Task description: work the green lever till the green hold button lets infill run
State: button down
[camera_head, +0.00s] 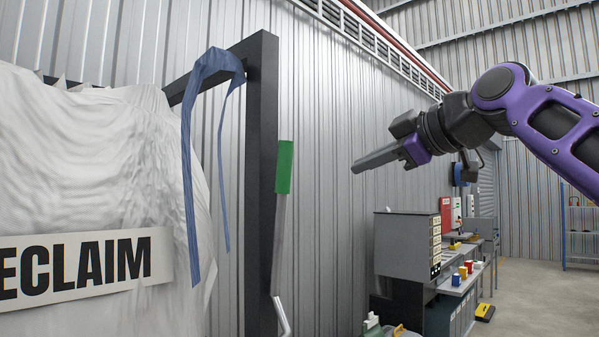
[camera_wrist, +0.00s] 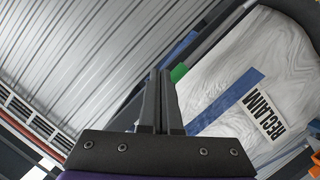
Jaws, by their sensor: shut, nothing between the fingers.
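The green lever grip (camera_head: 284,167) sits on top of a thin grey rod beside a black upright post in the head view. The rod runs down to a bent, pale lower end. In the wrist view the green grip (camera_wrist: 179,72) shows just right of the fingertips, partly hidden by them. My gripper (camera_head: 356,167) is shut and empty, to the right of the grip in the head view and apart from it there. Its closed fingers (camera_wrist: 160,75) also show in the wrist view. I cannot make out the green hold button.
A large white bag labelled RECLAIM (camera_head: 80,262) hangs at left from a black frame (camera_head: 262,190), with a blue strap (camera_head: 190,170) over it. A grey cabinet (camera_head: 402,247) and benches with coloured items stand at lower right. Open floor (camera_head: 525,290) lies beyond them.

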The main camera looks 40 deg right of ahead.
jog(key=s+a+f+n+t+b, duration=0.1)
jog(key=s+a+f+n+t, duration=0.2)
jog(key=a+n, duration=0.5)
jog(key=n+t+p, duration=0.1)
jog(key=n+p, duration=0.1)
send_near(285, 165)
jog(key=w, duration=0.2)
jog(key=w+d, duration=0.1)
jog(key=w, duration=0.3)
jog(key=shift+w+d+r, duration=0.1)
jog(key=shift+w+d, duration=0.2)
jog(key=shift+w+a+r+b, duration=0.1)
jog(key=shift+w+r+b, duration=0.1)
jog(key=shift+w, duration=0.55)
jog(key=shift+w+a+r+b, duration=0.1)
jog(key=shift+w+r+b, duration=0.1)
jog(key=shift+w, duration=0.6)
jog(key=shift+s+r, duration=0.1)
jog(key=shift+r, duration=0.05)
jog(key=shift+a, duration=0.1)
